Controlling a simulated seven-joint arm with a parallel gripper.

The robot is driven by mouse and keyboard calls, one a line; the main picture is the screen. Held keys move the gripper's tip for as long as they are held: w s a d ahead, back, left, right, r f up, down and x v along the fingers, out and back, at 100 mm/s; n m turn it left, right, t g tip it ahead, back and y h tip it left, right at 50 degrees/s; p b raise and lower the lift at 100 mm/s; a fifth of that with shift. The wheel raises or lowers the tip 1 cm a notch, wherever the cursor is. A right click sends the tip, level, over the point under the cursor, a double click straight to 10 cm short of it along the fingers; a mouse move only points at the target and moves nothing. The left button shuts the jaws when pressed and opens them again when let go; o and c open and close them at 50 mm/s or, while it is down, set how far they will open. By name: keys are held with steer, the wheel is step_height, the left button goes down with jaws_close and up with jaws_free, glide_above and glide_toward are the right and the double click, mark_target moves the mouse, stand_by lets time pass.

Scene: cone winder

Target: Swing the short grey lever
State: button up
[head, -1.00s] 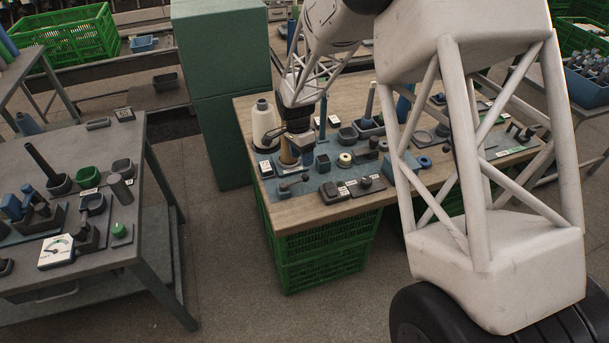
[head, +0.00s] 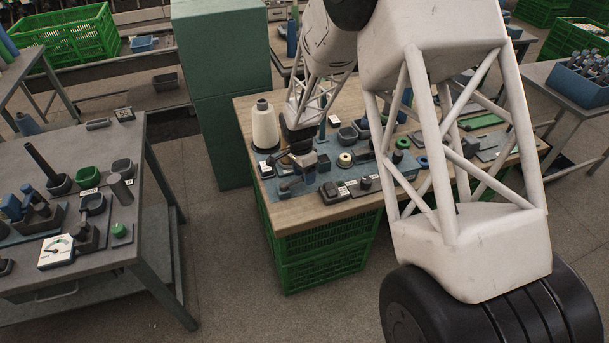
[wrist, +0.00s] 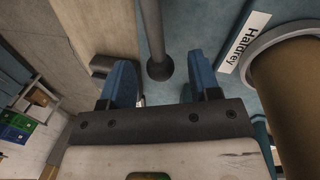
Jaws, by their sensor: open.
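My gripper (head: 299,181) is low over the near left part of the blue panel on the wooden bench, its blue fingers pointing down. In the wrist view the fingers (wrist: 160,90) are open and empty. A dark grey rod with a rounded end (wrist: 158,45) shows ahead of the gap between them; it appears to be the short grey lever. I cannot tell whether a finger touches it. In the head view my gripper hides most of the lever.
A brown cylinder (wrist: 290,105) in a pale ring stands close right of the fingers, beside a "Haldrey" label (wrist: 241,43). A white cone (head: 265,126) stands behind on the bench. Dark switch blocks (head: 333,191) and a cream-coloured roll (head: 345,160) are to the right.

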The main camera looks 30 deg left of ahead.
steer(key=shift+f, duration=0.3)
steer(key=shift+c, duration=0.2)
jaws_close()
